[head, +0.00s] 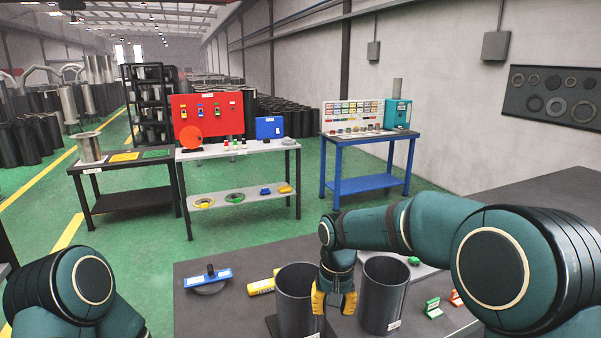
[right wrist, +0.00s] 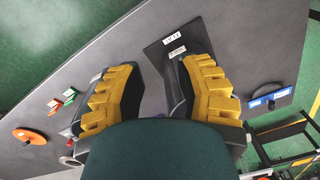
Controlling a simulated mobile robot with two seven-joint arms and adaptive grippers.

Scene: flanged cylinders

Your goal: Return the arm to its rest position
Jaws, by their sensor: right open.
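My right gripper (head: 334,302) is open, its yellow fingers pointing down between two dark grey cylinders on the near table. The left cylinder (head: 296,290) stands on a black base plate, and the right cylinder (head: 383,295) stands just right of the gripper. In the right wrist view the open fingers (right wrist: 160,88) are spread apart with nothing visible held between them. Parts of the cylinders are hidden behind the fingers there. The black plate (right wrist: 212,28) with a white label shows beyond. My left gripper is out of view.
The near table (head: 230,315) also bears a blue-handled tool (head: 208,277), a yellow tool (head: 262,285) and small green (head: 432,308) and orange (head: 456,298) items. A black table (head: 125,172), a grey table (head: 240,150) and a blue table (head: 368,140) stand farther off across green floor.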

